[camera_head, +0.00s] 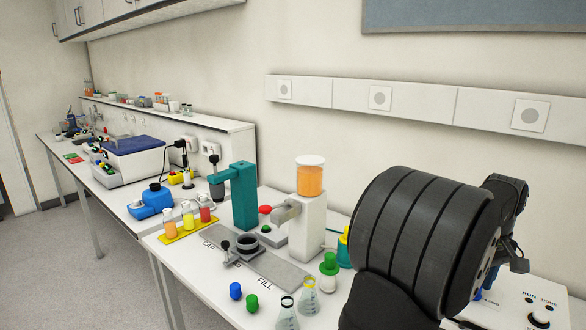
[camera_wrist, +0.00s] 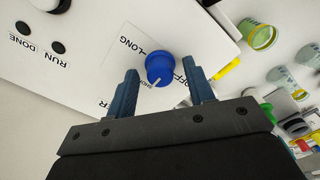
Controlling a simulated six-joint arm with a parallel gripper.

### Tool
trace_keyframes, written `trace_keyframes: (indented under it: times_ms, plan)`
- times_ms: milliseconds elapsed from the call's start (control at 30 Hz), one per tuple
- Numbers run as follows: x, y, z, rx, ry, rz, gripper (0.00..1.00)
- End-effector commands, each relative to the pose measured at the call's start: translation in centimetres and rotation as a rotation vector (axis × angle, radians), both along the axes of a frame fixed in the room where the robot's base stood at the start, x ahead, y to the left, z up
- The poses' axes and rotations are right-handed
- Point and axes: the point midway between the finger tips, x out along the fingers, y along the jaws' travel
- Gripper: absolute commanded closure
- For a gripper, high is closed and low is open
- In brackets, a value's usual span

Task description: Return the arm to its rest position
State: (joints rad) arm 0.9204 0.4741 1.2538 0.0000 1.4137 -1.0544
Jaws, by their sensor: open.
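My gripper (camera_wrist: 162,95) shows in the wrist view with its two dark blue fingers spread apart and nothing between them. A blue knob (camera_wrist: 160,68) on a white panel (camera_wrist: 105,45) lies just beyond the fingertips, apart from them as far as I can tell. The panel carries the words LONG and OFF near the knob. A white panel marked RUN and DONE (camera_head: 545,297) shows at the right edge.
A white dispenser (camera_head: 308,225) with an orange-filled jar and a teal press (camera_head: 244,195) stand on the bench left of my arm. A green-capped bottle (camera_head: 329,272), glass flasks (camera_head: 309,296) and loose blue and green caps (camera_head: 235,290) are near the front edge.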

Motion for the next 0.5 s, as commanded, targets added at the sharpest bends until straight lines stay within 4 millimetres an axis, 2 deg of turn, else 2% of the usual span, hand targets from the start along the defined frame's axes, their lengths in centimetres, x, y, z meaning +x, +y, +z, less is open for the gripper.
trace_keyframes:
  times_ms: [200,500]
  plan:
    - [0.00,-0.01,0.00,0.000,0.000,0.100,0.52]
    - [0.00,-0.01,0.00,0.000,0.000,0.128,0.52]
